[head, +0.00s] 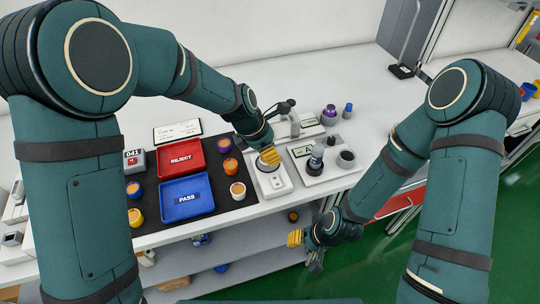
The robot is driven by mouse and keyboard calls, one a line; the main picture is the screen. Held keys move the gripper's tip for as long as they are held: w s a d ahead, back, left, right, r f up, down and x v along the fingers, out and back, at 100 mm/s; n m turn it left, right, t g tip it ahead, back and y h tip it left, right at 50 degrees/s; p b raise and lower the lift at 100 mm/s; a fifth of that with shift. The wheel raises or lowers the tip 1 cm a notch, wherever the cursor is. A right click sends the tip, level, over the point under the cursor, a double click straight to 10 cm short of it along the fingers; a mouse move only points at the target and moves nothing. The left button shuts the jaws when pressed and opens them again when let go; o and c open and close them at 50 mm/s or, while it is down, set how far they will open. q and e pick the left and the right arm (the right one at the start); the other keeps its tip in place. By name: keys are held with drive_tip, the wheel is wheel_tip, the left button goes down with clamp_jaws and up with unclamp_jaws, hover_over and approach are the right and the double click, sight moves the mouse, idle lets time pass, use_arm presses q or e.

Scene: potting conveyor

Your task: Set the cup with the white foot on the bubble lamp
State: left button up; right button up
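My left gripper (269,157), with yellow fingertips, points down over a white device with a round top (272,181), which may be the bubble lamp. Its fingers hide part of that top, and I cannot tell whether they hold anything. My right gripper (294,238) hangs in front of the table's edge, away from the cups; its finger gap is unclear.
A red REJECT tray (205,157) and a blue PASS tray (212,205) lie on the black mat (160,236). A white station with a dark cup-like well (346,160) and an upright bottle stands right of the device. Purple and blue bottles (329,114) stand behind.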

use_arm(q)
drive_tip(key=shift+f, duration=0.95)
drive_tip(key=shift+r, duration=0.1)
drive_tip(key=o, duration=1)
drive_tip(key=shift+o, duration=0.2)
drive_tip(key=shift+r, duration=0.3)
drive_tip(key=p+v, duration=0.3)
drive_tip(key=v, duration=0.8)
drive_tip(key=shift+r, duration=0.25)
